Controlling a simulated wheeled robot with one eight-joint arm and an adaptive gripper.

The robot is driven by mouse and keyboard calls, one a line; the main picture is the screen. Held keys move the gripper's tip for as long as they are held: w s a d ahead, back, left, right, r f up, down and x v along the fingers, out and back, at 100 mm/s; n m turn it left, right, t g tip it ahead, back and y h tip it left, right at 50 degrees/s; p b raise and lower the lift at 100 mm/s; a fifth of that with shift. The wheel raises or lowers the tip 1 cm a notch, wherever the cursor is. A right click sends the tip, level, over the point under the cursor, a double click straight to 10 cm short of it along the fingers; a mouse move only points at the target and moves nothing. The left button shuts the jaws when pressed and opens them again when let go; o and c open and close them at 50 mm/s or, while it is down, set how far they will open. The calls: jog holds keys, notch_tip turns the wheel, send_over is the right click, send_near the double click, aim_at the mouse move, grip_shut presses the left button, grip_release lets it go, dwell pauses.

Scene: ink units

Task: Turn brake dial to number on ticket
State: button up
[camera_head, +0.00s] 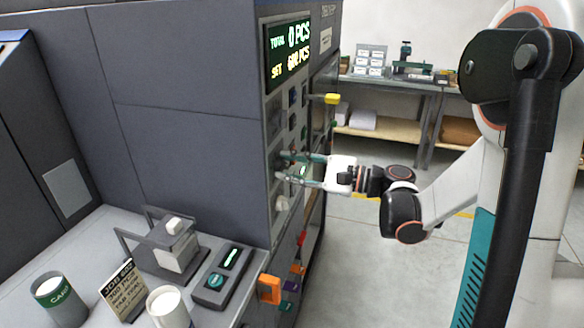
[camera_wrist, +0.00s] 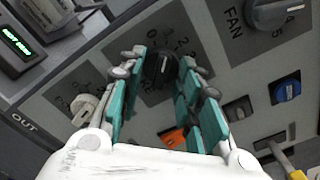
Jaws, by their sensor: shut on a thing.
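The brake dial (camera_wrist: 160,68) is a black knob on a dark square of the machine's panel, with numbers around it, partly hidden by my fingers. My gripper (camera_wrist: 155,82) has its teal fingers on both sides of this dial, shut on it. In the head view my gripper (camera_head: 285,165) reaches the panel from the right, and the dial is hidden. The job ticket (camera_head: 122,291) stands on the grey desk between two cups. Its top line starts with JOB; the small lines below are too blurred to read surely.
The grey FAN dial (camera_wrist: 280,12) and a cream knob (camera_wrist: 86,108) sit on either side of the brake dial. A blue button (camera_wrist: 287,90) and a yellow lever (camera_head: 331,98) are also on the panel. A display (camera_head: 288,48) shows TOTAL and SET. Open floor lies to the right.

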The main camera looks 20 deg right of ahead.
jog(key=shift+n, duration=0.3)
jog(key=shift+r+n, duration=0.1)
jog(key=shift+n, duration=2.6)
jog(key=o, duration=1)
jog(key=v, duration=1.2)
jog(key=shift+w, duration=0.1)
